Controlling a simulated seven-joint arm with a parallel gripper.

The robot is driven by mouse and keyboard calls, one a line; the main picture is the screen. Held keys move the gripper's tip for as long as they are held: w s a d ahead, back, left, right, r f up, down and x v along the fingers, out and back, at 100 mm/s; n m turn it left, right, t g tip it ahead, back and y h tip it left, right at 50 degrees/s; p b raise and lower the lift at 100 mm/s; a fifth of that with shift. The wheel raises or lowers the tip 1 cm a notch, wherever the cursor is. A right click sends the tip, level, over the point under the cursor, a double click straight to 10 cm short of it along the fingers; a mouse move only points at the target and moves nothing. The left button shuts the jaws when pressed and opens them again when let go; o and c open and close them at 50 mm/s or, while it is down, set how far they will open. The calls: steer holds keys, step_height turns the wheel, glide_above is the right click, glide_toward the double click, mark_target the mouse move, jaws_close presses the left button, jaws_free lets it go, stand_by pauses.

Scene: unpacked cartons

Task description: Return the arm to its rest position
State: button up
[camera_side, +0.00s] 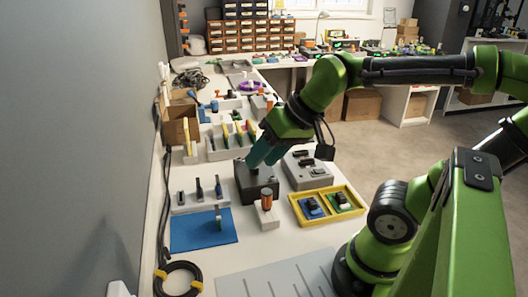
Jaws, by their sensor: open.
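My green arm reaches in from the right over the white bench. My gripper (262,157) points down and to the left, its teal fingers just above or at the top of a dark grey block (257,184). I cannot tell whether the fingertips touch the block. The jaws look open, and I see nothing held between them.
A grey fixture box (307,170) and a yellow tray (327,206) stand close on the right. An orange-handled tool (266,198) sits in a white holder in front. A blue mat (203,230) lies front left. A grey wall borders the left.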

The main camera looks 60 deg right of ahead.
steer(key=shift+s+n+t, duration=0.3)
steer(key=shift+s, duration=0.4)
